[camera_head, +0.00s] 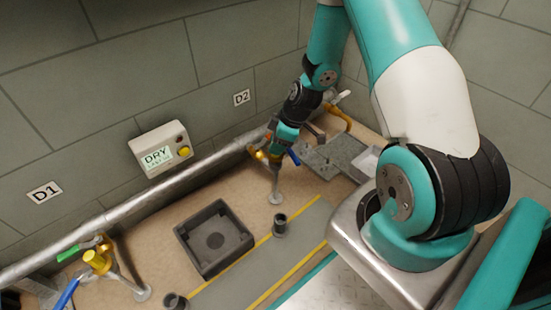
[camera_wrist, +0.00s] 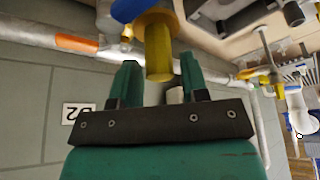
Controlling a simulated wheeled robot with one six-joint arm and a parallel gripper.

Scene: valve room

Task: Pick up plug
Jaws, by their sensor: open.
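A yellow cylinder (camera_wrist: 158,52), which may be the plug, projects from a yellow fitting on the pipework in the wrist view. My gripper (camera_wrist: 158,62) is open, with one teal finger on each side of the cylinder's end. I cannot tell whether either finger touches it. In the head view my gripper (camera_head: 277,145) is at the D2 pipe stand (camera_head: 275,188) and hides much of its fitting. A blue handle (camera_head: 294,157) shows beside it; it also shows in the wrist view (camera_wrist: 130,8). A similar yellow fitting (camera_head: 97,261) stands at D1.
A silver pipe (camera_head: 120,213) runs along the wall below a box reading DRY (camera_head: 160,150). A dark square tray (camera_head: 214,240) and dark cups (camera_head: 280,225) (camera_head: 174,301) stand on the bench. Grey trays (camera_head: 335,155) lie right of the D2 stand. The striped bench strip is mostly clear.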

